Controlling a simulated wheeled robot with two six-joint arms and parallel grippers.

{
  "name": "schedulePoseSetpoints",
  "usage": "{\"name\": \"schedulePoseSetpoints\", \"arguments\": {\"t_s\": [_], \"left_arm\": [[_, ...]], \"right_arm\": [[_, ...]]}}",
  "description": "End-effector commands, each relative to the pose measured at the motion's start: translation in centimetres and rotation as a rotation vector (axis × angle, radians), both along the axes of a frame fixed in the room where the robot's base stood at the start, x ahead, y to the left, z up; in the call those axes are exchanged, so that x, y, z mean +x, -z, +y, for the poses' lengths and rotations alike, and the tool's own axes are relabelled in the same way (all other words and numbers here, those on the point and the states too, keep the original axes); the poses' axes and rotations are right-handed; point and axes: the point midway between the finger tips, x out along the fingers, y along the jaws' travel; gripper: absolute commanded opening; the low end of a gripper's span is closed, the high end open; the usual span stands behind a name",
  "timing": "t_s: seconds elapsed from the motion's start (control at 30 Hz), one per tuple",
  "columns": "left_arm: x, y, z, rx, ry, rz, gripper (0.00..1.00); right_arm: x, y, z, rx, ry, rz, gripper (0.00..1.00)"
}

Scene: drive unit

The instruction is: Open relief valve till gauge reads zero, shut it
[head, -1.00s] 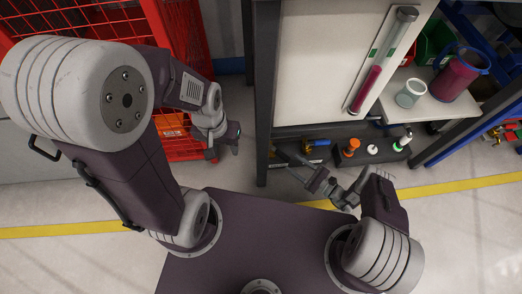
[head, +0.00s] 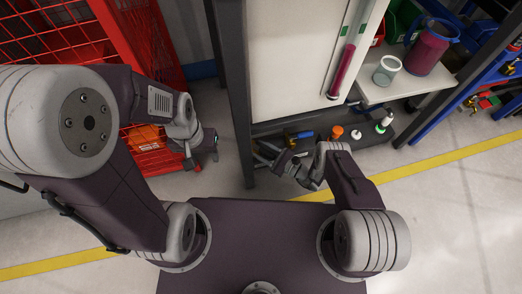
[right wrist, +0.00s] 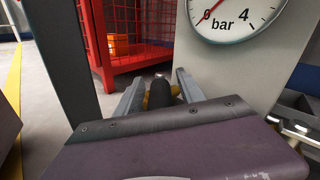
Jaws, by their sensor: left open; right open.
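The gauge (right wrist: 235,14) shows at the top of the right wrist view, cut off by the frame edge. In the head view my right gripper (head: 264,153) is by the panel's lower left, beside the dark post. My left gripper (head: 208,146) is open and empty, left of the post.
A dark post (head: 232,100) stands between my grippers. A dark tray (head: 318,124) under the white panel (head: 290,60) holds a blue-and-brass fitting (head: 299,135), an orange-capped item (head: 337,131) and small bottles. A red mesh cage (head: 150,45) is at left; a shelf with a jug (head: 428,48) is at right.

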Motion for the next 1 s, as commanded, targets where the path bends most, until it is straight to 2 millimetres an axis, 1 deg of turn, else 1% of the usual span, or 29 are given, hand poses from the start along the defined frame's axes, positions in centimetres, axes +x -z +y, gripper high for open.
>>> {"name": "schedulePoseSetpoints", "arguments": {"t_s": [0.03,0.07,0.1,0.17,0.2,0.23,1.0], "left_arm": [[0.0,-0.03,0.0,0.0,0.0,0.0,0.46],[0.0,-0.03,0.0,0.0,0.0,0.0,0.46],[0.0,-0.03,0.0,0.0,0.0,0.0,0.46],[0.01,-0.03,0.0,0.0,0.0,0.0,0.46],[0.01,-0.03,0.0,0.0,0.0,0.0,0.46],[0.01,-0.03,0.0,0.0,0.0,0.0,0.46],[0.01,-0.02,0.0,0.0,0.0,0.0,0.46]], "right_arm": [[-0.01,-0.01,-0.02,0.0,0.0,0.0,0.46],[-0.01,-0.01,-0.03,0.0,0.0,0.0,0.43],[-0.02,-0.01,-0.02,0.0,0.0,0.0,0.32],[-0.02,0.0,-0.03,0.0,0.0,0.0,0.15],[-0.02,0.0,-0.03,0.0,0.0,0.0,0.04],[-0.02,0.01,-0.04,0.0,0.0,0.0,0.0],[0.0,0.04,-0.1,-0.001,0.001,0.001,0.0]]}}
